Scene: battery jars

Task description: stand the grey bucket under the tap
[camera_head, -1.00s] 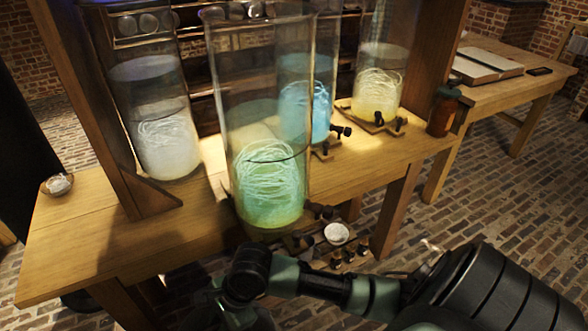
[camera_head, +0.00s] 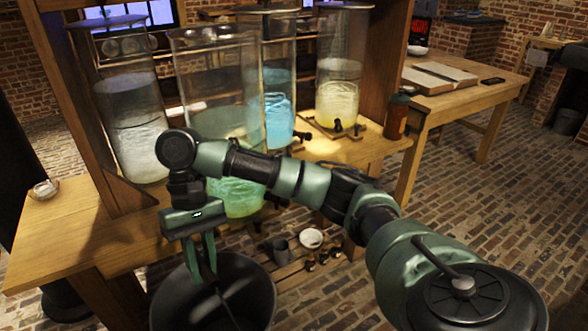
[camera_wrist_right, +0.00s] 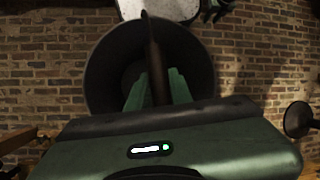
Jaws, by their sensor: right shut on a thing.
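The dark grey bucket (camera_head: 262,290) hangs at the bottom of the head view, in front of the table, its lower part cut off by the frame. My right gripper (camera_head: 206,278) is over its mouth, shut on what looks like its handle. The right wrist view shows the round mouth (camera_wrist_right: 97,75) and a dark strip, seemingly the handle (camera_wrist_right: 152,50), running between the fingers (camera_wrist_right: 157,92). Black taps show at the blue jar (camera_head: 301,137) and yellow jar (camera_head: 338,125). The front green jar's (camera_head: 238,200) base is partly behind my right arm. My left gripper is not visible.
The wooden table (camera_head: 50,250) carries several glass jars between wooden posts. A low slatted rack under it holds a grey mug (camera_head: 281,250), a white bowl (camera_head: 311,238) and small dark items. A brown bottle (camera_head: 396,116) stands at the table's right end. Brick floor is open at right.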

